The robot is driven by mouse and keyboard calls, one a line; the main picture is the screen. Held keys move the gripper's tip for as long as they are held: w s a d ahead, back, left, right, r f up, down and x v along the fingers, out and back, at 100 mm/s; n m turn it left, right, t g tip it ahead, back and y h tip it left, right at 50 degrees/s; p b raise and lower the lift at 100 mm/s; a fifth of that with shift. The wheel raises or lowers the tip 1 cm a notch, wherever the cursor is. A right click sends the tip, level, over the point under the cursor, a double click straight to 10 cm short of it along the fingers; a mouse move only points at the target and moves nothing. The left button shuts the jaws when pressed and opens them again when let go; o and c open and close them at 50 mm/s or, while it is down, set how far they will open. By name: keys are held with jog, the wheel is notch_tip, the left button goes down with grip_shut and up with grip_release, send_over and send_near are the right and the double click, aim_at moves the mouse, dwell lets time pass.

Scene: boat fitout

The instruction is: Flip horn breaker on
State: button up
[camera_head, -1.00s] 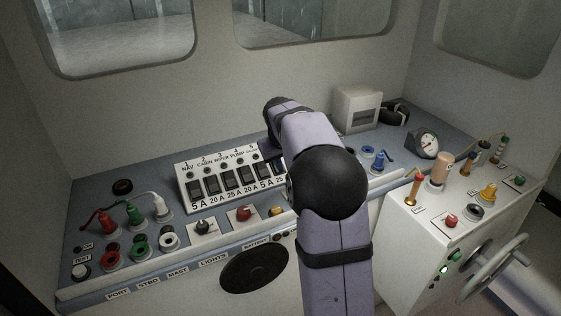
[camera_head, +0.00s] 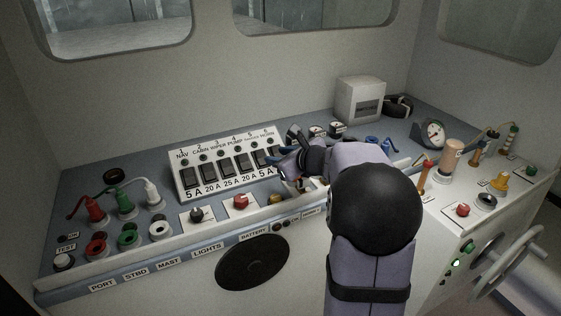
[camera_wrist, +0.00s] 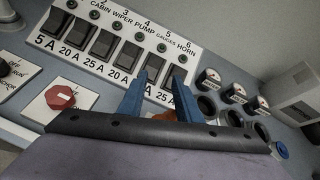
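The breaker panel (camera_head: 185,190) is a white sloped box with a row of dark rocker switches, numbered and labelled NAV to HORN. The horn breaker (camera_wrist: 177,77) is the rightmost rocker, number 6, under the HORN label in the wrist view. In the head view it is partly hidden by my gripper (camera_head: 280,157), which is at the panel's right end. In the wrist view my gripper (camera_wrist: 158,86) shows two blue fingers spread apart with nothing held between them. The fingertips are just below the gauges and horn rockers; I cannot tell whether they touch.
A red knob (camera_head: 240,202) and a black rotary knob (camera_head: 196,215) sit in front of the panel. A white box (camera_head: 360,100) stands at the back right. Red, green and white plugs with cables are at the left.

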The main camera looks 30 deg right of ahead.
aim_at(277, 150)
jog(key=d+m, duration=0.1)
jog(key=m, duration=0.1)
jog(key=s+d+m+t+h, duration=0.1)
jog(key=d+m, duration=0.1)
jog(key=shift+d+b, duration=0.2)
jog(key=shift+b, duration=0.15)
jog(key=shift+w, duration=0.1)
jog(key=shift+p+x, duration=1.25)
jog(key=shift+x, duration=2.35)
jog(key=c, duration=0.8)
